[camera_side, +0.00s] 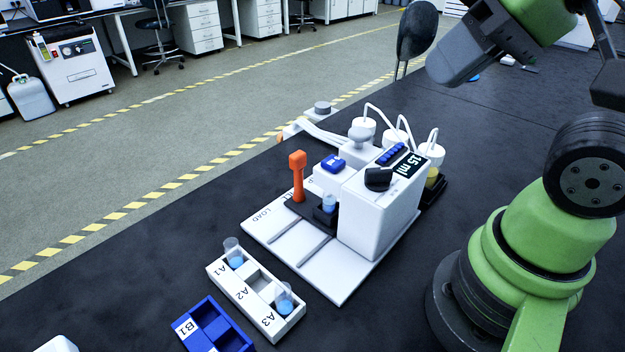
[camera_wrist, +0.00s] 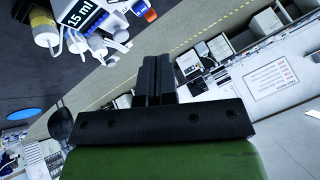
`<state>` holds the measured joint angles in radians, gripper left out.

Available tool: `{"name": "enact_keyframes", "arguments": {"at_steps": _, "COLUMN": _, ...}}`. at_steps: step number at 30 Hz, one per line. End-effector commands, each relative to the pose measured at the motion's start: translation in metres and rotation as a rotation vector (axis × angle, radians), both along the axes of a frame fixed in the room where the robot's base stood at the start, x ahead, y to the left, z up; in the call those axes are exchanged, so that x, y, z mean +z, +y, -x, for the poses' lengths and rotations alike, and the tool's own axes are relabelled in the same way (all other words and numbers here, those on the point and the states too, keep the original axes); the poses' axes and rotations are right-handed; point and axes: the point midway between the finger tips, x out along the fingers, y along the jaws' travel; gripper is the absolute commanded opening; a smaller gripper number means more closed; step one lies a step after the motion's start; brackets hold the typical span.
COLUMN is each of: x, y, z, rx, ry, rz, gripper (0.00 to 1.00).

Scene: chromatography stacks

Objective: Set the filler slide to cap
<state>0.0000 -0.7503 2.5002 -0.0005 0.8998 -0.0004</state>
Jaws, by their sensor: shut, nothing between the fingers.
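The white filler (camera_side: 375,215) stands on the dark bench, with a "15 ml" display and a black knob. Its slide has an upright orange handle (camera_side: 297,178) on a dark carriage. A vial with blue liquid (camera_side: 328,204) sits in the dark holder beside the filler body. "LOAD" is lettered on the white base (camera_side: 318,282) at the near left; the handle stands farther back, by partly hidden lettering. I cannot read a "cap" mark. My gripper (camera_wrist: 155,68) is shut and empty, raised well away from the slide. The wrist view also shows the filler's display (camera_wrist: 82,14).
A white rack (camera_side: 255,290) marked A1 to A3 holds vials at A1 and A3; A2 is empty. A blue rack (camera_side: 210,325) marked B1 is beside it. White bottles with tubes (camera_side: 432,150) stand behind the filler. The bench left of the filler is clear.

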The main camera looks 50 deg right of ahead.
Motion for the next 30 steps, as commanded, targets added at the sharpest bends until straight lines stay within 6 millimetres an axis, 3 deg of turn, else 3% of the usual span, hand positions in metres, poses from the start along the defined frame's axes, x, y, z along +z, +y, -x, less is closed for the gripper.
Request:
{"name": "enact_keyframes", "arguments": {"at_steps": 10, "x": 0.000, "y": 0.000, "z": 0.000, "rx": -0.001, "ry": 0.000, "rz": -0.001, "gripper": 0.00}}
{"name": "enact_keyframes", "arguments": {"at_steps": 17, "x": 0.005, "y": -0.001, "z": -0.014, "rx": 0.019, "ry": 0.042, "rz": 0.020, "gripper": 0.51}}
{"name": "enact_keyframes", "arguments": {"at_steps": 18, "x": 0.007, "y": -0.001, "z": -0.022, "rx": 0.030, "ry": 0.062, "rz": 0.031, "gripper": 0.57}}
{"name": "enact_keyframes", "arguments": {"at_steps": 24, "x": 0.007, "y": -0.004, "z": -0.080, "rx": 0.109, "ry": 0.204, "rz": 0.107, "gripper": 0.57}}
{"name": "enact_keyframes", "arguments": {"at_steps": 30, "x": -0.020, "y": -0.008, "z": -0.142, "rx": 0.196, "ry": 0.352, "rz": 0.182, "gripper": 0.57}}
